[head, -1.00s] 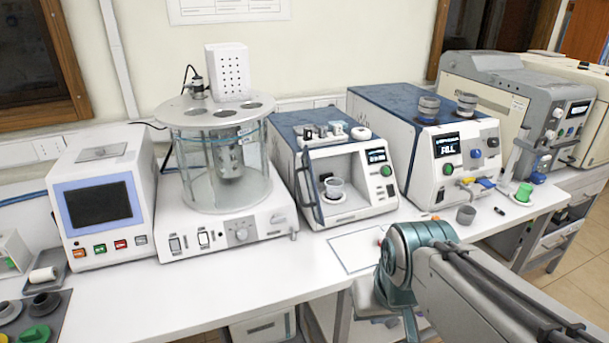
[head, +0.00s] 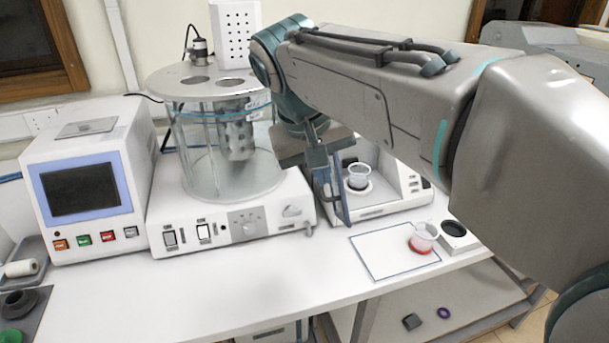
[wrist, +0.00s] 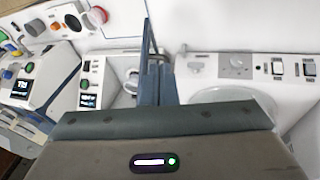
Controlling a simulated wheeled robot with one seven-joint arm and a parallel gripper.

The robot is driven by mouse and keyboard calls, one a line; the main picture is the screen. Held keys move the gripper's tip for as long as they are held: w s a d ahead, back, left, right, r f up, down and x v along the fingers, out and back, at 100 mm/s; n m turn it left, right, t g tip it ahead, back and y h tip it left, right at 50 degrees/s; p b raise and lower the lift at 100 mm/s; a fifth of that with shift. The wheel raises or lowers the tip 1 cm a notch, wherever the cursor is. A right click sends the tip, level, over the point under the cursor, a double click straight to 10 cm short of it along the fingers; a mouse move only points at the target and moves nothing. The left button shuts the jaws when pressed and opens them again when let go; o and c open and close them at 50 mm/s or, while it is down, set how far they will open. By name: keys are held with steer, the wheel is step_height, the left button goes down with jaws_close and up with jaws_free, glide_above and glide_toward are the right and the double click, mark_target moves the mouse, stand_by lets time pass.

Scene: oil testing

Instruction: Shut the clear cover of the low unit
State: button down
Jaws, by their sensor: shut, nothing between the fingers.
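The low unit (head: 398,203) is a white box on the bench with an open front chamber and a small cup (head: 358,177) inside. Its clear cover (head: 339,193) shows as a narrow, blue-edged upright panel at the left side of the opening, standing open. In the wrist view the cover (wrist: 147,42) appears nearly edge-on as a thin blue line. My gripper (head: 322,168) is shut and empty, pointing down at the cover. It overlaps the cover in both views; I cannot tell whether they touch.
A glass bath (head: 215,150) on a white base stands close left, and a screen unit (head: 85,185) stands farther left. A cup with a red base (head: 423,238) sits on a white mat (head: 385,255) in front. The bench front left of the mat is clear.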

steer(key=w+a+r+h+b, duration=0.1)
steer(key=w+a+r+b, duration=0.2)
steer(key=a, duration=0.6)
steer(key=w+d+f+t, duration=0.1)
steer(key=w+d+f, duration=0.3)
steer(key=d+f, duration=0.2)
steer(key=shift+d+f, duration=0.3)
steer(key=shift+f, duration=0.65)
steer(key=shift+s, duration=0.1)
